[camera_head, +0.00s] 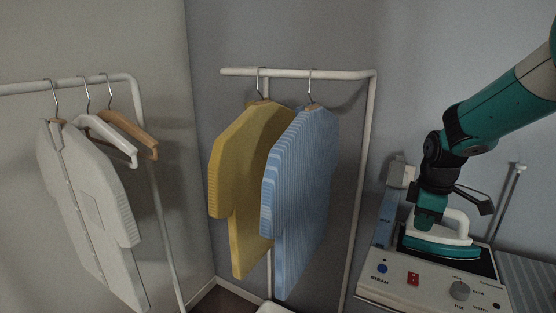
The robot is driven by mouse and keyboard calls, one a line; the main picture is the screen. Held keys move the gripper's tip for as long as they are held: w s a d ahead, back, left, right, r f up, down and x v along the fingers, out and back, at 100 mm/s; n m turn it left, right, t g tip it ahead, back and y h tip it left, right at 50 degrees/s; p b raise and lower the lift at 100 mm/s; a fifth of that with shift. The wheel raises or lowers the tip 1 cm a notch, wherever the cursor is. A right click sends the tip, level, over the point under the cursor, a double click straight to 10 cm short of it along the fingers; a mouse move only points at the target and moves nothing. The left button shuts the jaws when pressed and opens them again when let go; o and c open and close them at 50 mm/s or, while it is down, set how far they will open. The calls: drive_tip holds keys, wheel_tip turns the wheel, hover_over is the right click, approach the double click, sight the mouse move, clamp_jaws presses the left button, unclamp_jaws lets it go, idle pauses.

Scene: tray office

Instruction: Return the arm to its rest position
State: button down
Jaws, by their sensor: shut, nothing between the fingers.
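My teal and black arm reaches in from the upper right of the head view. My gripper (424,222) points down at the left end of the iron's handle. It is shut with nothing between its fingers. The iron (457,222), with a white curved handle and a teal body, stands on the dark plate of a steam station (430,287). The gripper overlaps part of the iron in this view, and I cannot tell whether they touch.
A yellow shirt (241,190) and a blue striped shirt (305,190) hang on the middle rack (290,72). A white shirt (88,205) and empty hangers (130,130) hang on the left rack (148,130).

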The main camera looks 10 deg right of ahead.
drive_tip(key=s+a+r+y, duration=0.1)
drive_tip(key=s+a+r, duration=0.45)
drive_tip(key=a, duration=0.45)
drive_tip(key=s+a+r+m+y, duration=0.1)
drive_tip(key=s+a+r, duration=0.1)
drive_tip(key=s+a, duration=0.4)
drive_tip(key=s+a+r+m+g+y, duration=0.1)
drive_tip(key=s+a, duration=0.6)
drive_tip(key=s, duration=0.8)
drive_tip(key=shift+s+r+m+y, duration=0.25)
drive_tip(key=shift+r+m+y, duration=0.1)
drive_tip(key=shift+m+y, duration=0.4)
drive_tip(key=c, duration=1.8)
unclamp_jaws()
drive_tip(key=shift+c, duration=0.2)
